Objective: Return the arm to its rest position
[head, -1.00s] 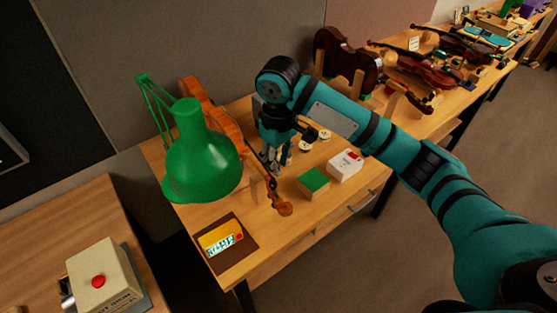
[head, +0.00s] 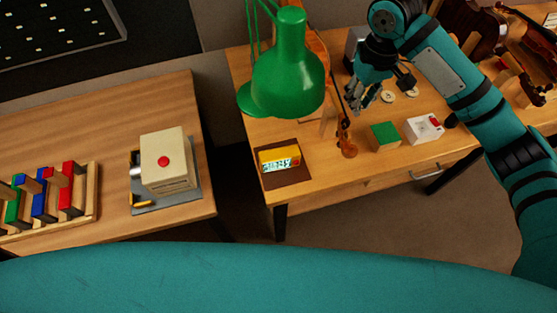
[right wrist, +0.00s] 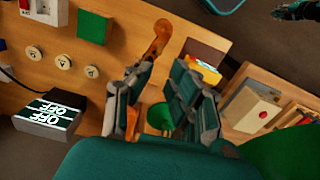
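My right arm (head: 455,85) reaches in from the right in the head view. Its gripper (head: 368,92) is above the violin bench (head: 300,215), right of the green lamp. In the right wrist view its fingers (right wrist: 150,85) are spread apart with nothing held between them. A violin neck with its scroll (right wrist: 160,35) shows beyond the fingers; the scroll also shows in the head view (head: 347,147), below the gripper. A dark teal part (right wrist: 296,10) at the top right of the wrist view may be my left gripper; its fingers are too small to judge.
The green lamp (head: 290,75) stands close left of the gripper. A yellow meter (head: 279,160), green block (head: 385,134) and white box (head: 423,128) lie near the front edge. A beige box (head: 165,160) and coloured rack (head: 50,195) are on the left table.

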